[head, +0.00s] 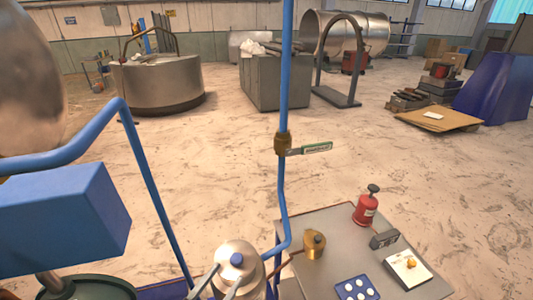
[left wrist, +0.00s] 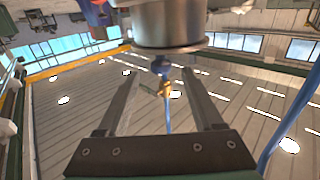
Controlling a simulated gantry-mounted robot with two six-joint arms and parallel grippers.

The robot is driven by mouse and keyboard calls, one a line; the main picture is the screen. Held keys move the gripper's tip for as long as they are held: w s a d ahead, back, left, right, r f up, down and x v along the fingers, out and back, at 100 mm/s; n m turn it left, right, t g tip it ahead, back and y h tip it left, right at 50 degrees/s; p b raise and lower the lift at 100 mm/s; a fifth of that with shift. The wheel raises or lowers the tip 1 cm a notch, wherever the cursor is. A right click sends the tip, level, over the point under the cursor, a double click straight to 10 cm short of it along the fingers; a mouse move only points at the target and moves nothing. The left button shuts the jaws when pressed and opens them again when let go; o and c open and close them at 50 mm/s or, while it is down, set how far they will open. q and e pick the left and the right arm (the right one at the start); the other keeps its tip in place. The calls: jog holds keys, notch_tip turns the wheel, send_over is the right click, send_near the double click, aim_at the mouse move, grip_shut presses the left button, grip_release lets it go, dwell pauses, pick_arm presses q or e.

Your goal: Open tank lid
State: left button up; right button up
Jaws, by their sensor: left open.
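The tank lid (head: 231,249) is a shiny silver dome at the bottom centre of the head view, with a blue knob (head: 237,259) on top. My left gripper (head: 222,277) is open, with its two grey fingers near the knob and lid. In the left wrist view, which looks upside down, the silver lid (left wrist: 170,25) is at the top and the blue knob (left wrist: 161,64) lies between the lines of the open fingers. I cannot tell whether the fingers touch it. My right gripper is not in view.
A blue vertical pipe (head: 286,80) with a brass valve (head: 283,143) stands just beyond the tank. The floor behind is open.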

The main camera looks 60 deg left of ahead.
pick_arm(q)
jog(key=w+d+r+n+t+y+p, duration=0.1)
jog(key=r+p, duration=0.4)
jog(key=r, duration=0.7)
jog(key=w+d+r+n+t+y+p, duration=0.1)
jog(key=w+r+p, duration=0.4)
jog(key=r, duration=0.7)
jog(key=w+d+r+n+t+y+p, duration=0.1)
jog(key=r+p, duration=0.4)
jog(key=r, duration=0.7)
jog(key=w+n+t, duration=0.1)
jog(key=w+n, duration=0.1)
jog(key=shift+w+n+t, duration=0.3)
jog(key=shift+w+n, duration=0.1)
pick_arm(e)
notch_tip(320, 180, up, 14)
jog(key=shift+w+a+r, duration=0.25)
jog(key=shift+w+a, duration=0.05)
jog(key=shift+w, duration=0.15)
